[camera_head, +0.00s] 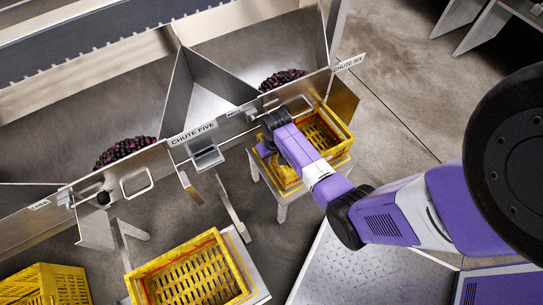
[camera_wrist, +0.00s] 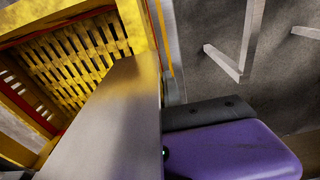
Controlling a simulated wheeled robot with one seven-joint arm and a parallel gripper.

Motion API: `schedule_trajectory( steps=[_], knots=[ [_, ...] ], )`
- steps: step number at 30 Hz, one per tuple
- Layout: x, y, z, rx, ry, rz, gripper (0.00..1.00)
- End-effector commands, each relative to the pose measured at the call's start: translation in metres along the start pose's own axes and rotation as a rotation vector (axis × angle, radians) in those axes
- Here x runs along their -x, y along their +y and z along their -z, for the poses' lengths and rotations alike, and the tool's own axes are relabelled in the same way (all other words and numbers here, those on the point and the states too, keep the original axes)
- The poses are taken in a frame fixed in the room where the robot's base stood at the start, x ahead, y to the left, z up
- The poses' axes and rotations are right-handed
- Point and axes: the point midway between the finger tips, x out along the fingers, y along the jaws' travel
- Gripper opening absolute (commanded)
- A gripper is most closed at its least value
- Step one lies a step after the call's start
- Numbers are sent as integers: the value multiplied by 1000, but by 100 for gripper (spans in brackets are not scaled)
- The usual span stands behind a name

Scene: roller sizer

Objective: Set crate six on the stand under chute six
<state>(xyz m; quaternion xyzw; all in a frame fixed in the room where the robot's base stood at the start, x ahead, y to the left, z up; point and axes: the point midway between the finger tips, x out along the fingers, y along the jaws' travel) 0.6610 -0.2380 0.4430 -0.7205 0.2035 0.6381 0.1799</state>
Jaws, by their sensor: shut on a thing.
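Crate six (camera_head: 318,130), an empty yellow slatted crate with red edging, is under the CHUTE SIX sign (camera_head: 349,62). It is over the pale stand (camera_head: 283,207), looking level and roughly lined up; I cannot tell whether it bears fully on it. My gripper (camera_head: 275,122) is at the crate's left side, shut on its wall, with my purple wrist lying across the crate. My fingertips are hidden in the head view. In the wrist view the crate (camera_wrist: 85,50) fills the upper left, behind a grey finger (camera_wrist: 110,115).
Chute six holds dark fruit (camera_head: 283,79) above. A metal bracket (camera_head: 207,157) hangs left of my gripper. Open floor lies to the right.

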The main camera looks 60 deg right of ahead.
Motion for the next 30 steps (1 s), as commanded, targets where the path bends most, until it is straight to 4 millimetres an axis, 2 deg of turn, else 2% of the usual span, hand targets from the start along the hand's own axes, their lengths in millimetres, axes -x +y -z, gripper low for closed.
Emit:
schedule_trajectory(
  steps=[1,4,13,17,20,30],
  knots=[
    [-2,0,0,0,0,0,13],
    [-1,0,0,0,0,0,32],
    [0,0,0,0,0,0,33],
    [7,0,0,1,0,0,33],
    [22,-1,1,1,2,1,33],
    [90,0,1,1,2,0,33]
  ],
)
